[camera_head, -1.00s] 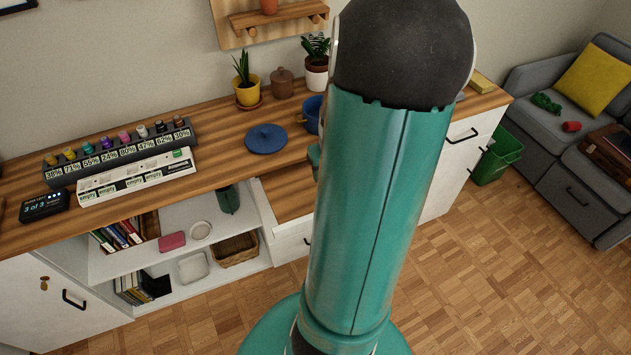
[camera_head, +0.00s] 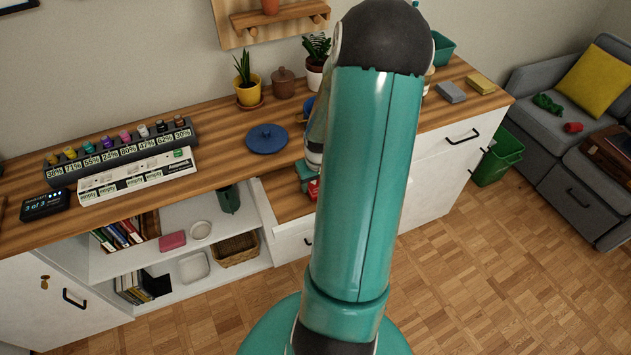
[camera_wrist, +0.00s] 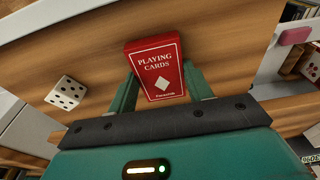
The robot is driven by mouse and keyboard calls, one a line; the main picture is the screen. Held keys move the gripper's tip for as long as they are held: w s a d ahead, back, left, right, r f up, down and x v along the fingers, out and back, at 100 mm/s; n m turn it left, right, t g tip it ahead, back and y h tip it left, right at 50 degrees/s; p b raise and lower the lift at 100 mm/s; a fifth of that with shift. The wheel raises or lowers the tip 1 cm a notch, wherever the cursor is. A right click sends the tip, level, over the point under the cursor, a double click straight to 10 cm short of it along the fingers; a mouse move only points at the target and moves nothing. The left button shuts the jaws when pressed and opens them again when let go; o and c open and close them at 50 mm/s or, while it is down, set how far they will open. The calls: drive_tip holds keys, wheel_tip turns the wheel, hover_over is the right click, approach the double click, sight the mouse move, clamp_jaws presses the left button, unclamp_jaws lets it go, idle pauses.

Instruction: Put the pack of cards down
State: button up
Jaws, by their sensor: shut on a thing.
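The red pack of playing cards (camera_wrist: 157,68) is between the two teal fingers of my gripper (camera_wrist: 161,85) in the wrist view. My gripper is shut on it, and its printed face shows to the wrist camera. In the head view a small red part of the pack (camera_head: 313,189) shows beside my arm, over the lower wooden top (camera_head: 280,195). My gripper (camera_head: 305,172) is mostly hidden there by my arm. I cannot tell whether the pack touches the wood.
A white die (camera_wrist: 66,92) lies on the wood left of the pack in the wrist view. Open shelves (camera_head: 200,215) with a wicker basket (camera_head: 236,248) are left of the lower top.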

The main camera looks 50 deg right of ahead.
sight(317, 190)
drive_tip(key=shift+f, duration=0.15)
drive_tip(key=o, duration=1)
wheel_tip(317, 190, up, 12)
drive_tip(key=s+a, duration=0.1)
drive_tip(key=shift+s, duration=0.3)
drive_tip(key=shift+w+r, duration=0.1)
drive_tip(key=shift+r, duration=0.1)
drive_tip(key=w+a+r+n+t+h, duration=0.1)
drive_tip(key=w+a+r+n, duration=0.15)
drive_tip(key=a+r, duration=0.5)
drive_tip(key=w+a+r+n, duration=0.1)
drive_tip(key=w+a+r, duration=0.3)
drive_tip(key=a, duration=0.7)
drive_tip(key=s+a+r+n+t+y, duration=0.1)
drive_tip(key=s+a+r, duration=0.2)
drive_tip(key=a, duration=0.5)
drive_tip(key=s+a+r+n+t+y, duration=0.1)
drive_tip(key=s+a+r, duration=0.3)
drive_tip(key=a, duration=0.4)
drive_tip(key=shift+s+r+n+t, duration=0.2)
drive_tip(key=shift+n+t, duration=0.15)
drive_tip(key=shift+t, duration=0.15)
